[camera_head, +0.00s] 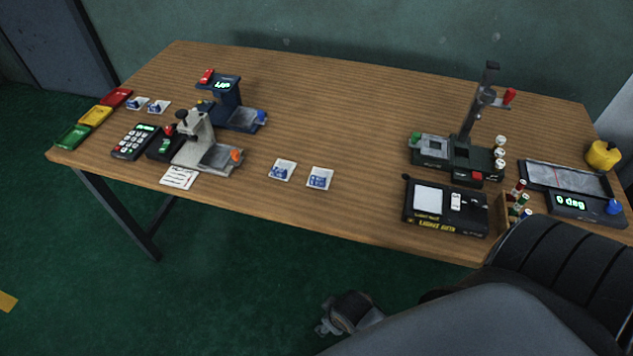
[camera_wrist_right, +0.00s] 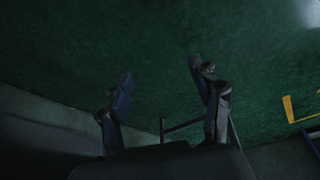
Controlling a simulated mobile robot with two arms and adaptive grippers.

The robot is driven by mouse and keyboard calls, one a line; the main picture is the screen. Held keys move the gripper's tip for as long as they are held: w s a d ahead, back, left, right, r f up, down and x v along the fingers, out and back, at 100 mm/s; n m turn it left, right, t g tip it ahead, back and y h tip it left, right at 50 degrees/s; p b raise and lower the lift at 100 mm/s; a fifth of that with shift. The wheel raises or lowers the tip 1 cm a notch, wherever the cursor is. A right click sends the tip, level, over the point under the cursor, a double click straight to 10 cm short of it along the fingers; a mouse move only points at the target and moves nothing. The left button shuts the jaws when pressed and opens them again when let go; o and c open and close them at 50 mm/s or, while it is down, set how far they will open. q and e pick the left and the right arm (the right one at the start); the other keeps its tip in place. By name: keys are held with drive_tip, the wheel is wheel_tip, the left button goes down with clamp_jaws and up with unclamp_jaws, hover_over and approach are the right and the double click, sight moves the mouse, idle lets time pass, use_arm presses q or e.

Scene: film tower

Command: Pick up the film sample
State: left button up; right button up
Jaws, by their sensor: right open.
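Small white cards with blue prints, which look like film samples, lie flat on the wooden table. Two lie near the front edge at the middle: one film sample (camera_head: 282,170) and, just right of it, another film sample (camera_head: 320,178). Two more lie at the far left, a film sample (camera_head: 137,104) and a film sample (camera_head: 158,107). My right gripper (camera_wrist_right: 160,70) is open and empty in the wrist view, with green floor beyond its fingers. No sample shows there. My left gripper is not in view.
A grey press-like device (camera_head: 221,158), a blue device (camera_head: 240,116) and a keypad (camera_head: 135,141) stand left. A dark-green tower stand (camera_head: 440,150), light box (camera_head: 445,209) and angle-display device (camera_head: 575,204) stand right. Coloured trays (camera_head: 95,116) line the left edge. The table's middle is clear.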

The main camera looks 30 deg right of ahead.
wheel_tip(320, 180, up, 17)
drive_tip(key=w+t+b, duration=0.1)
drive_tip(key=w+t, duration=0.1)
drive_tip(key=w, duration=0.1)
drive_tip(key=w+r+n+t, duration=0.95)
drive_tip(key=w+r, duration=0.75)
drive_tip(key=w, duration=0.2)
drive_tip(key=w+a+r+n+t+y, duration=0.2)
drive_tip(key=a+r+n+t+y, duration=0.15)
drive_tip(key=r+n, duration=0.35)
drive_tip(key=w+a+r+n+t+y, duration=0.2)
drive_tip(key=w+a+r+n+y, duration=0.1)
drive_tip(key=a+r+n+y, duration=0.3)
drive_tip(key=s+a+r+n+g+y, duration=0.25)
drive_tip(key=a+n+g+y, duration=0.45)
drive_tip(key=n, duration=0.8)
drive_tip(key=n+g+h, duration=1.3)
drive_tip(key=n+h, duration=0.4)
drive_tip(key=n, duration=0.5)
hover_over(318, 178)
wheel_tip(318, 178, down, 12)
drive_tip(key=shift+y, duration=0.25)
drive_tip(key=f, duration=0.7)
drive_tip(key=shift+d+f, duration=0.1)
drive_tip(key=shift+d, duration=0.15)
drive_tip(key=shift+a+f+p, duration=0.2)
drive_tip(key=shift+f+p, duration=0.7)
drive_tip(key=shift+f, duration=2.2)
